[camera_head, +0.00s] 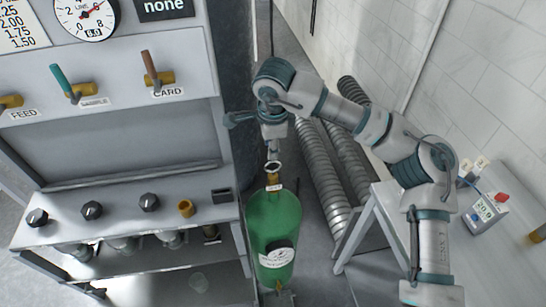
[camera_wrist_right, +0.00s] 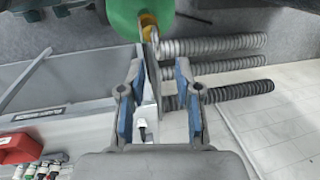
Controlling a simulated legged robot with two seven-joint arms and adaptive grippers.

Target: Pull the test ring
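A green tank (camera_head: 273,240) stands upright on the floor beside the grey washer, with a small label near its neck. A brass ring-like fitting (camera_head: 272,167) sits on top of it; it also shows in the right wrist view as a yellow ring (camera_wrist_right: 148,22) against the green tank. My right gripper (camera_head: 272,152) points down just above this fitting. In the wrist view my right gripper (camera_wrist_right: 160,65) has its blue-padded fingers apart. A thin grey strip shows between them; I cannot tell whether it touches either finger. My left gripper is not in view.
The washer panel (camera_head: 120,110) with valve levers, a gauge (camera_head: 88,15) and knobs fills the left. Ribbed hoses (camera_head: 322,180) lie right of the tank. A grey table (camera_head: 385,205) with a small meter (camera_head: 487,210) stands at the right, near a tiled wall.

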